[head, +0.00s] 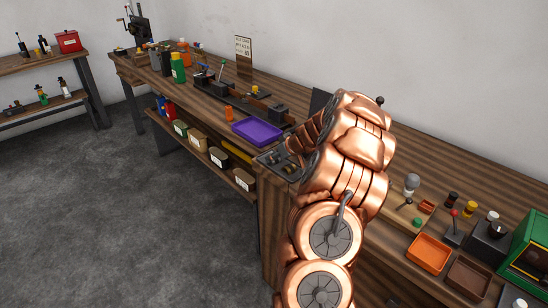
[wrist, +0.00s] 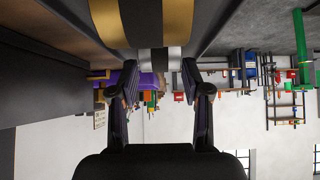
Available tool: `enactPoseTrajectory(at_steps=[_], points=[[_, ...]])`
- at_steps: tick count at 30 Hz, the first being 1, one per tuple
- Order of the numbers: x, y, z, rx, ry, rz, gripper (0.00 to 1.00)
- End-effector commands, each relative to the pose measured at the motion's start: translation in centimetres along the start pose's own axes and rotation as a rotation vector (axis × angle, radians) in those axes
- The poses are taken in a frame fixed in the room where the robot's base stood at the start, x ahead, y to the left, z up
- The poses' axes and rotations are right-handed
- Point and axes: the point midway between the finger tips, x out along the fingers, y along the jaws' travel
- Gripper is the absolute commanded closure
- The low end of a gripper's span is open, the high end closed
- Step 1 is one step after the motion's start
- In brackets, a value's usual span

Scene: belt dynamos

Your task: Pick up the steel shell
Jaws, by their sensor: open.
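My gripper (wrist: 159,70) shows in the wrist view with its two dark fingers apart. It is open, and nothing is clearly held between them. Beyond the fingertips, at the top of the wrist view, are close gold and dark bands with a silver-grey piece (wrist: 175,59) at their lower end. This may be the steel shell, but I cannot tell for sure, nor whether a finger touches it. A dark tray (head: 268,160) with small parts lies on the bench just left of the arm.
Right of my arm are an orange tray (head: 429,254), a brown tray (head: 468,277) and a green box (head: 525,250). The grey floor (head: 130,210) at left is clear.

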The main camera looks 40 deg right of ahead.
Motion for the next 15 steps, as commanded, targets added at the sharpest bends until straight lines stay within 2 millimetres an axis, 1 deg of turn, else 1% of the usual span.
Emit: enactPoseTrajectory(at_steps=[4,11,12,15], points=[[0.6,-0.04,-0.07,-0.002,0.0,0.0,0.52],[0.7,-0.04,-0.01,-0.001,0.0,0.001,0.52],[0.7,-0.03,-0.01,-0.001,0.0,0.001,0.54],[0.7,-0.03,0.01,-0.001,0.0,0.001,0.65]])
